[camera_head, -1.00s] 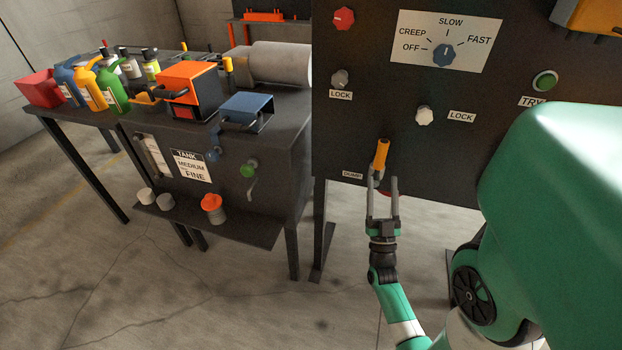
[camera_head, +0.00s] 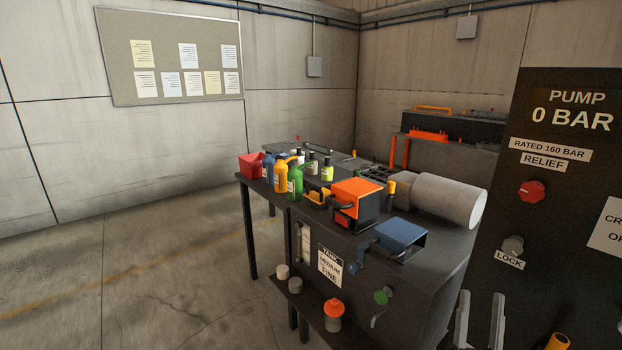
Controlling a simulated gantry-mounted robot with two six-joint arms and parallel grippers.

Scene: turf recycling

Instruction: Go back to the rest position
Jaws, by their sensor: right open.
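My right gripper (camera_head: 481,297) shows at the bottom right, only its two pale grey fingers in view. They point up, stand apart and have nothing between them. The fingers are in front of the lower left edge of the dark pump panel (camera_head: 492,222). An orange-yellow lever (camera_head: 557,342) shows at the bottom edge, to the right of the fingers and apart from them. The rest of my right arm is below the picture. My left gripper is not in view.
A dark bench (camera_head: 420,270) stands left of the fingers, carrying an orange box (camera_head: 357,200), a blue box (camera_head: 401,236), several bottles and a grey cylinder (camera_head: 450,198). A low shelf holds an orange-capped jar (camera_head: 334,312). The floor (camera_head: 150,275) at left is clear.

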